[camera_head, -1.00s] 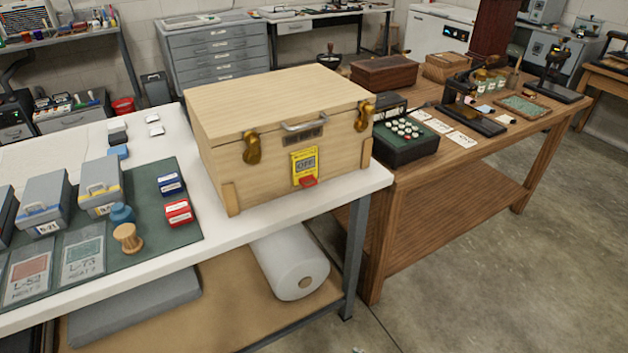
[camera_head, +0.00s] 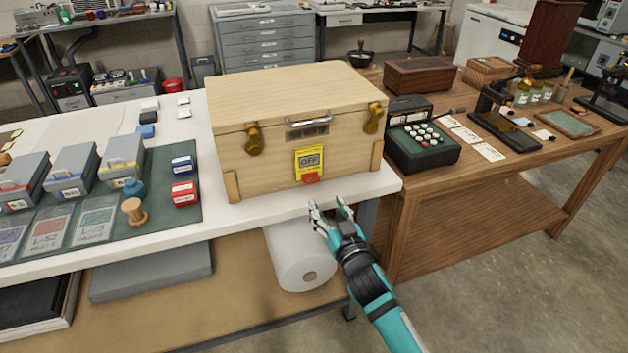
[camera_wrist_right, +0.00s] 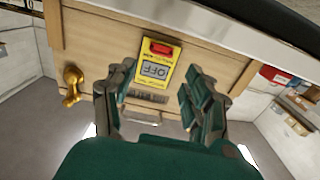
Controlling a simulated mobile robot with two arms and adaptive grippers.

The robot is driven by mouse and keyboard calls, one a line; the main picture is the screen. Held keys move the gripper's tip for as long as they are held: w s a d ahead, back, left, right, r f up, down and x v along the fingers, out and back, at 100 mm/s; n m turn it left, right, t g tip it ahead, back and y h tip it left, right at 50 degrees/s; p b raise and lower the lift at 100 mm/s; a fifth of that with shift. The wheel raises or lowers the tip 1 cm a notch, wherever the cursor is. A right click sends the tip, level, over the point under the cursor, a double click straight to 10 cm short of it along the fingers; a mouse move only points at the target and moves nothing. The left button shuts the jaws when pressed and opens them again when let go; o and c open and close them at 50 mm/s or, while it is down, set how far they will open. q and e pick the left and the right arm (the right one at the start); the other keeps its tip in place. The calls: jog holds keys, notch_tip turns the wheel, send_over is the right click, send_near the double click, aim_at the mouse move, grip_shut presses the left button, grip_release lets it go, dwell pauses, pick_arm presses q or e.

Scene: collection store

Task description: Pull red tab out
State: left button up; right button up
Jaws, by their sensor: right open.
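A light wooden box (camera_head: 270,155) with brass latches and a top handle stands on the white table. On its front is a yellow panel (camera_head: 311,161) reading OFF, with a red tab (camera_head: 311,178) at its lower edge. In the right wrist view the red tab (camera_wrist_right: 161,48) and yellow panel (camera_wrist_right: 155,72) appear upside down, beyond and between my fingers. My right gripper (camera_head: 330,204) is open and empty, in front of and below the tab, apart from it. The right wrist view also shows its spread fingers (camera_wrist_right: 157,95). My left gripper is not in view.
A white roll (camera_head: 290,270) lies on the lower shelf.

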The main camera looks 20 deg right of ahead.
aim_at(311, 183)
jog(key=w, duration=1)
jog(key=shift+a, duration=0.25)
jog(key=shift+c, duration=0.2)
jog(key=shift+s+d, duration=0.1)
jog(key=shift+d, duration=0.05)
grip_shut()
jog(key=c, duration=1)
grip_release()
jog(key=shift+s+f, duration=0.1)
jog(key=o, duration=0.4)
jog(key=shift+a, duration=0.4)
jog(key=o, duration=0.6)
jog(key=shift+a, duration=0.1)
jog(key=shift+o, duration=0.2)
jog(key=shift+w, duration=0.2)
jog(key=shift+s, duration=0.1)
